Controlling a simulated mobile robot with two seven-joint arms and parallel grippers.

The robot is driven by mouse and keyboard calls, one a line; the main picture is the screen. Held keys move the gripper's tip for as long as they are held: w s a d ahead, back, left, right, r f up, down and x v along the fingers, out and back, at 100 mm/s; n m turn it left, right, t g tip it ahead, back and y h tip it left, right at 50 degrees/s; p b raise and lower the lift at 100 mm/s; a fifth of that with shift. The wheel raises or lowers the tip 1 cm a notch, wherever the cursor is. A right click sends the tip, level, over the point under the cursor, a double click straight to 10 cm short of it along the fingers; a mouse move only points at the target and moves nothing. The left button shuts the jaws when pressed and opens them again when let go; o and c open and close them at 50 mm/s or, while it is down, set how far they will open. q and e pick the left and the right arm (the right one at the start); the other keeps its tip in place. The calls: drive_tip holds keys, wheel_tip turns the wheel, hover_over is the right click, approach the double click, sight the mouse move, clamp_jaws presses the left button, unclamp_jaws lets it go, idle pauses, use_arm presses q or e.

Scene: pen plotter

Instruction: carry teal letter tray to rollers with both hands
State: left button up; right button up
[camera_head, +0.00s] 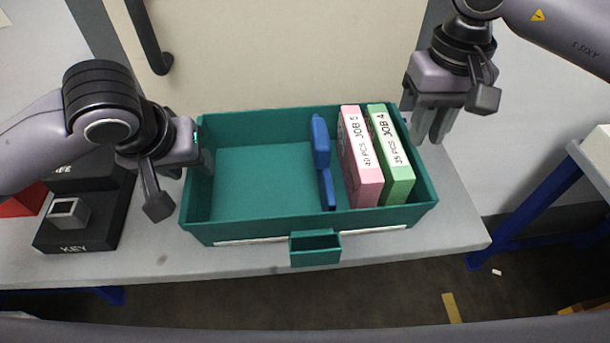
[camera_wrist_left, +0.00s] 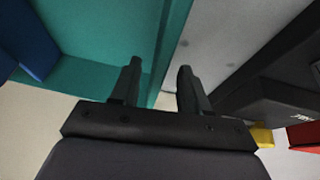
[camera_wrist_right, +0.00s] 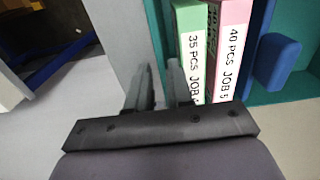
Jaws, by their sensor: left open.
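The teal letter tray (camera_head: 262,226) stands on the grey table, with a small teal pocket on its front. It holds a pink box (camera_head: 364,180), a green box (camera_head: 397,178) and a blue object (camera_head: 324,160) on its right side. My left gripper (camera_head: 178,178) is at the tray's left wall. In the left wrist view its open fingers (camera_wrist_left: 158,80) appear on either side of that wall. My right gripper (camera_head: 429,138) points down by the tray's right wall, near the back corner. In the right wrist view its fingers (camera_wrist_right: 161,78) are slightly apart near the rim; whether they touch it is unclear.
A black block (camera_head: 72,228) marked KEY stands left of the tray, with a red object (camera_head: 22,202) beside it. A blue-legged stand (camera_head: 545,200) is at the right across a floor gap. A beige panel with a black handle (camera_head: 150,40) is behind. The rollers are not identifiable.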

sight(200, 173)
use_arm(q)
drive_tip(key=x, duration=0.4)
drive_tip(key=shift+w+f, duration=0.15)
drive_tip(key=shift+f, duration=0.2)
use_arm(e)
wheel_tip(200, 173, down, 5)
drive_tip(key=shift+r, duration=0.1)
use_arm(q)
drive_tip(key=c, duration=0.3)
use_arm(e)
drive_tip(key=c, duration=0.3)
use_arm(q)
clamp_jaws()
use_arm(e)
clamp_jaws()
use_arm(q)
drive_tip(key=shift+r, duration=0.1)
use_arm(e)
drive_tip(key=shift+w, duration=0.1)
